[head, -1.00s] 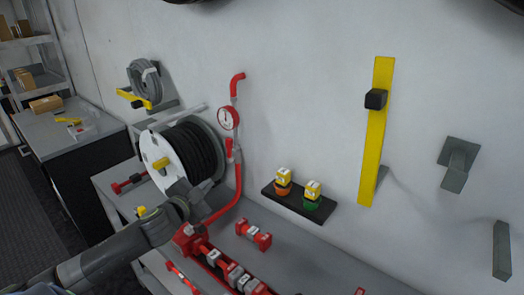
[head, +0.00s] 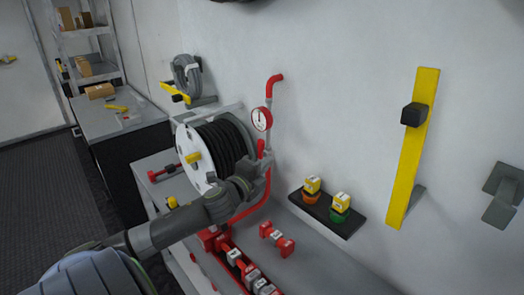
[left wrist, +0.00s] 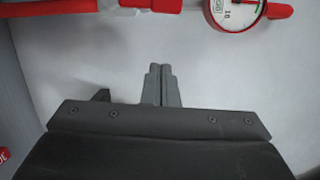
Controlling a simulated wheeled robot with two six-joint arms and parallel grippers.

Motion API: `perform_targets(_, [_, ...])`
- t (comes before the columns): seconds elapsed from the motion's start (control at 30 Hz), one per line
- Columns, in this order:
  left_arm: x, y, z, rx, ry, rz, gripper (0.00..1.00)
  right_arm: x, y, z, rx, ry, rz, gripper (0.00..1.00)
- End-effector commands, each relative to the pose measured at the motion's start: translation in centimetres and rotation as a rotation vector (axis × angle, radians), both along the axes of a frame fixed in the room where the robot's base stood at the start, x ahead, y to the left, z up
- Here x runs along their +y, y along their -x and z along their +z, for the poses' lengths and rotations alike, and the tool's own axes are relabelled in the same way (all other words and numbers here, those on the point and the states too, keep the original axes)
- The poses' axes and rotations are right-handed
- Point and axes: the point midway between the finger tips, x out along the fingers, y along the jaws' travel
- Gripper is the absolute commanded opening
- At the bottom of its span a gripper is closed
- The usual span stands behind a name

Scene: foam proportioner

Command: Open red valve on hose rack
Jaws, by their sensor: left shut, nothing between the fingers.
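The red valve handle (head: 261,148) sits on the vertical pipe beside the hose reel, just below the round gauge (head: 262,119). The gauge also shows at the top right of the left wrist view (left wrist: 232,12). My left gripper (head: 264,172) is close below the valve handle in the head view and partly overlaps the pipe. In the left wrist view my left gripper (left wrist: 161,84) has its fingers together with nothing between them, apart from the red and grey piping along the top edge. My right gripper is not in view.
The hose reel (head: 190,153) with black hose stands left of the pipe. Red fittings (head: 277,240) lie on the bench below. A black shelf (head: 327,219) holds two yellow-topped items. A yellow bar (head: 404,190) is on the wall at right. Wall between them is clear.

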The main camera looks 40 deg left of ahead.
Motion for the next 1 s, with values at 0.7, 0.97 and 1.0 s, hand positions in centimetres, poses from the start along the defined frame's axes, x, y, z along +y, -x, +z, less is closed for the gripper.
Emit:
perform_targets(0.7, [4.4, -3.1, 0.3, 0.0, 0.002, -0.002, 0.0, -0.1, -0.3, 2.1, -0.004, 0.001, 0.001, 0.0])
perform_targets(0.97, [4.7, -3.1, 0.5, 0.002, 0.019, -0.001, 0.0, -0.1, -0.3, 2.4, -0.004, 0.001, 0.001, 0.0])
perform_targets(1.0, [5.0, -3.1, 0.7, 0.005, 0.034, 0.0, 0.0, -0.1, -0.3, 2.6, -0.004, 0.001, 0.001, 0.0])
